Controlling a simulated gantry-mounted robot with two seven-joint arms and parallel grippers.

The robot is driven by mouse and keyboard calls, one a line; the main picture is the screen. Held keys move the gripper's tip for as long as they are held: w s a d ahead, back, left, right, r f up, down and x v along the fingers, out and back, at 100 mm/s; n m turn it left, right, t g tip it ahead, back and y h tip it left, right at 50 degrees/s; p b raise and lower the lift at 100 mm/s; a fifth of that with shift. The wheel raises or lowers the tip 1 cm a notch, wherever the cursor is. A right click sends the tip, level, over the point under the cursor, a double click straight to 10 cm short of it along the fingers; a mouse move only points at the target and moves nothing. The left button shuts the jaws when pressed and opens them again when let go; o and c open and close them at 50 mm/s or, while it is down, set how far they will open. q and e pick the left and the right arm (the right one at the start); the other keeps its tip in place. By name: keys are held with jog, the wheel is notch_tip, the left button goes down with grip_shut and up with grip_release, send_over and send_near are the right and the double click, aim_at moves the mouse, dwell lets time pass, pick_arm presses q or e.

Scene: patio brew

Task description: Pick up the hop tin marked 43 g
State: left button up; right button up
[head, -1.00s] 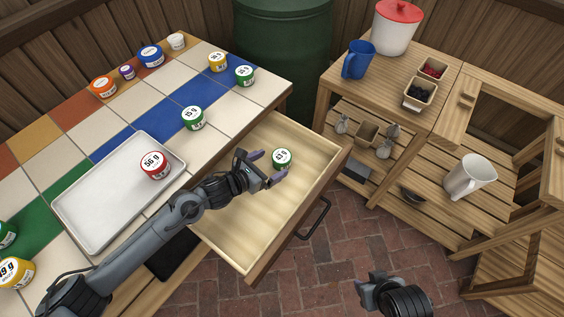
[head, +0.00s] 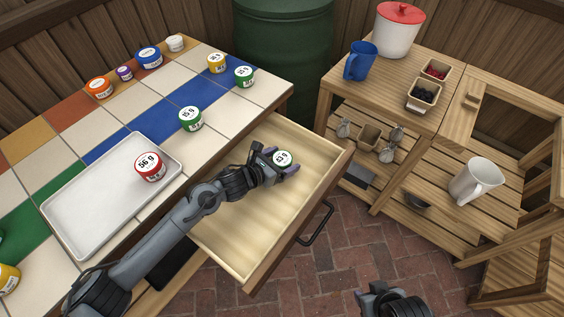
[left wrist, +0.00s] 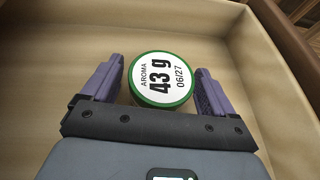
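The hop tin marked 43 g (head: 282,158) has a white label and a green rim. It sits in the open wooden drawer, near its far right end. My left gripper (head: 274,161) reaches into the drawer with its purple fingers on either side of this tin. In the left wrist view the tin (left wrist: 161,79) lies between the spread fingers (left wrist: 158,82), label facing the camera and reading 43 g. Narrow gaps seem to show beside it, so the gripper looks open. My right gripper (head: 372,295) is at the bottom edge, away from the tin; its fingers are not clear.
The drawer (head: 325,178) walls surround my left gripper; its floor is otherwise bare. A white tray (head: 75,215) on the tiled counter holds a red 56 g tin (head: 150,167). A green 15 g tin (head: 190,118) and several others stand on the counter. A shelf unit (head: 420,125) stands right.

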pick_arm(q)
jog(key=c, duration=0.8)
